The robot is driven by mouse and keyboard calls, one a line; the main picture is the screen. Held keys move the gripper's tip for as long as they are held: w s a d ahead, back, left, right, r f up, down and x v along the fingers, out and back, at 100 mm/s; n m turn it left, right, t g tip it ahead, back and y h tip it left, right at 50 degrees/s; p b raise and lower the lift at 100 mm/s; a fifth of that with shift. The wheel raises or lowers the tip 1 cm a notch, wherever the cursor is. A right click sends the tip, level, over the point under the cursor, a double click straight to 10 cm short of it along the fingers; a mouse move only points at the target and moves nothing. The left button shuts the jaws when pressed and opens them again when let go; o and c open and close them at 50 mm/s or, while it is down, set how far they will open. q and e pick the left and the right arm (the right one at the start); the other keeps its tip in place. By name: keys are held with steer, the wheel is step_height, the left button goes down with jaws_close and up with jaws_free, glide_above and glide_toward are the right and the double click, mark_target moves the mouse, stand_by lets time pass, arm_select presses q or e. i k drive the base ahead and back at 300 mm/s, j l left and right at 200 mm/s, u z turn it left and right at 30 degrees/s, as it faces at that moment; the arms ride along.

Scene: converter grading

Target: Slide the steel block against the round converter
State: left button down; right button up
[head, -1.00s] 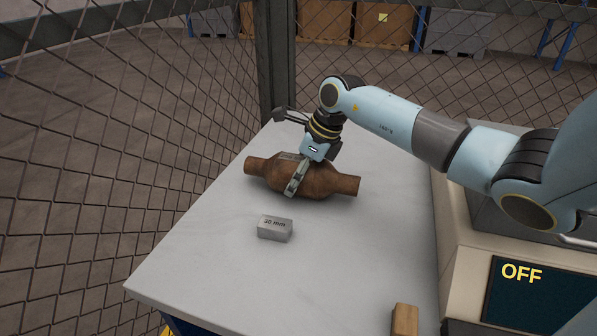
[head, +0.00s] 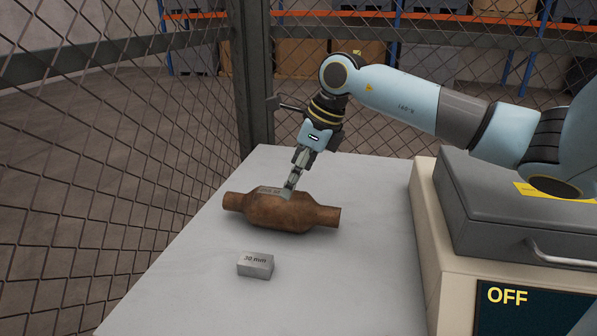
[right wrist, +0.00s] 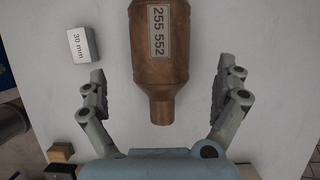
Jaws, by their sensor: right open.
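The round converter (head: 283,212) is a brown rusty body with a pipe stub at each end, lying on the light table. In the right wrist view the converter (right wrist: 158,75) shows a plate reading 255 552. The steel block (head: 256,264) is a small grey block marked 30 mm, nearer the front and apart from the converter. It also shows in the right wrist view (right wrist: 82,46), left of the converter. My right gripper (head: 290,187) is above the converter. In the right wrist view its open fingers (right wrist: 158,90) stand either side of the converter, with gaps. My left gripper is out of view.
A machine with a grey lid (head: 520,215) and a screen reading OFF (head: 530,305) stands at the right. A mesh fence (head: 100,150) runs along the left and back. The table (head: 350,285) is clear right of the block.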

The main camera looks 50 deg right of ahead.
mark_target(255, 265)
steer(key=k+j, duration=0.35)
steer(key=j, duration=0.15)
steer(key=k+j, duration=0.35)
steer(key=j, duration=0.2)
steer(key=k+j, duration=0.4)
steer(key=j, duration=0.1)
